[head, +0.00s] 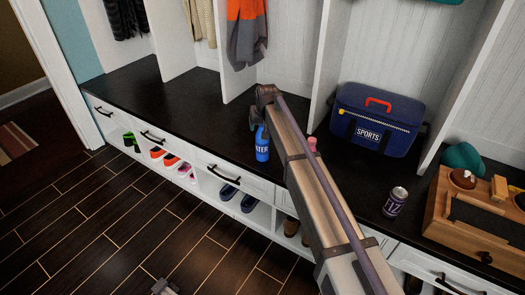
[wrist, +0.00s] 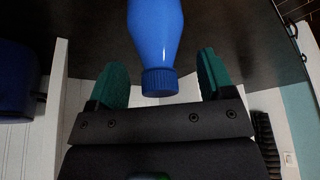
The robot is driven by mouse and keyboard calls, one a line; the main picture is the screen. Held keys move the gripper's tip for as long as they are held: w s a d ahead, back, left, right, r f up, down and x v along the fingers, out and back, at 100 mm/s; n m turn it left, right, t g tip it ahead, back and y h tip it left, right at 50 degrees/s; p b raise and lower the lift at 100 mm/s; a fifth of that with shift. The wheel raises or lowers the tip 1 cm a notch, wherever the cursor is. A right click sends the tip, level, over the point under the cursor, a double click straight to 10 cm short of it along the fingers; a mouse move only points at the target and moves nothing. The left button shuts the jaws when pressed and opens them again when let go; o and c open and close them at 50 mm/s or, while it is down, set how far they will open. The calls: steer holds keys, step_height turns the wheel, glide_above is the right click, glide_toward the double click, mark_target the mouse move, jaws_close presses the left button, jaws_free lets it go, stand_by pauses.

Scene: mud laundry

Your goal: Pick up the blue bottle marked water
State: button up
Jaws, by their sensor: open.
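The blue bottle (head: 262,148) stands upright on the dark bench top near its front edge, and white letters reading "TER" show on it, the rest being hidden. In the wrist view the blue bottle (wrist: 156,40) shows neck and cap between the two green fingertips. My gripper (wrist: 165,80) is open, with a finger on each side of the bottle's cap and a gap on both sides. In the head view my gripper (head: 258,112) is at the bottle's top, partly hidden by my arm.
A blue sports bag (head: 378,120) sits on the bench to the right. A dark can (head: 395,202) and a wooden box (head: 470,235) stand further right. A pinkish object (head: 312,144) shows just beside my arm. White dividers (head: 325,70) rise behind. The bench left of the bottle is clear.

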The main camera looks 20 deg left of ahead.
steer(key=c, duration=1.2)
step_height(320, 180, up, 10)
steer(key=p, duration=1)
steer(key=shift+r+p, duration=0.25)
steer(key=shift+p, duration=0.15)
steer(key=shift+f, duration=0.25)
